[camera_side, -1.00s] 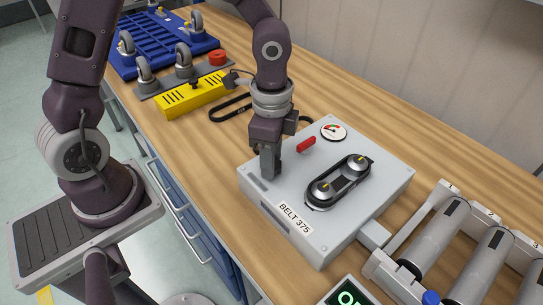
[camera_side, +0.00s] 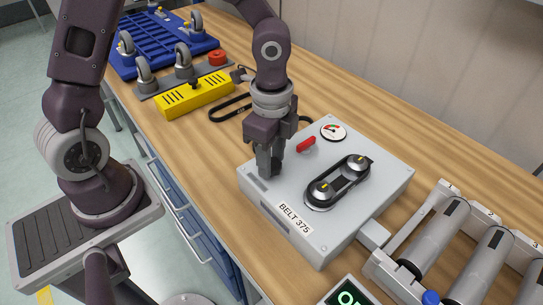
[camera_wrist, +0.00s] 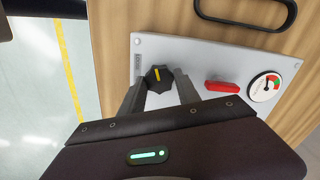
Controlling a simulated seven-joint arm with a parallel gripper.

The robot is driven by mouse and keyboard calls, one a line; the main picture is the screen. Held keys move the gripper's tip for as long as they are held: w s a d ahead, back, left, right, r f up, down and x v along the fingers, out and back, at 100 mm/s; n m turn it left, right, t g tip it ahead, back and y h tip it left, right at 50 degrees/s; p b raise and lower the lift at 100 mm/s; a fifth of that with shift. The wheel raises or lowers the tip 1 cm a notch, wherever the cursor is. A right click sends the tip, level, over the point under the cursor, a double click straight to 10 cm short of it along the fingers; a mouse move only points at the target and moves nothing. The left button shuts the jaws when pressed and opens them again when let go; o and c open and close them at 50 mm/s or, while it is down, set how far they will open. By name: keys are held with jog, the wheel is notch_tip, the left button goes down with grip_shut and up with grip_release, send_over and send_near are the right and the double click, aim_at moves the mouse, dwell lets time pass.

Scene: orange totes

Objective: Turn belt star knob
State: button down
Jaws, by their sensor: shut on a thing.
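The star knob (camera_wrist: 158,78) is black with a yellow mark, at one end of the grey box's top. In the wrist view it sits between my two finger tips. My gripper (camera_side: 270,168) points down onto that end of the box in the side view and hides the knob there. My gripper (camera_wrist: 160,84) is shut on the knob in the wrist view. The box (camera_side: 345,232) carries the label BELT 375. A black belt (camera_side: 343,178) loops two pulleys on its top.
A red handle (camera_side: 306,145) and a round gauge (camera_side: 334,132) stand close to my gripper; both show in the wrist view. A yellow block (camera_side: 195,95) and a loose black belt loop (camera_side: 228,108) lie behind. Metal rollers (camera_side: 438,232) stand at the right.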

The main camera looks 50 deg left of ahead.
jog(key=c, duration=0.9)
grip_release()
jog(key=shift+o, duration=0.2)
notch_tip(320, 180, up, 7)
jog(key=shift+r, duration=0.1)
jog(key=s+a+r+n+t, duration=0.2)
jog(key=s+a+r+n, duration=0.1)
jog(key=s+r+n, duration=0.2)
jog(key=s+a+r+n+t, duration=0.3)
jog(key=s+r+n, duration=0.2)
jog(key=s+n, duration=0.4)
jog(key=shift+s+a+r+t, duration=0.15)
jog(key=shift+s+r+t, duration=0.1)
jog(key=shift+r+t, duration=0.05)
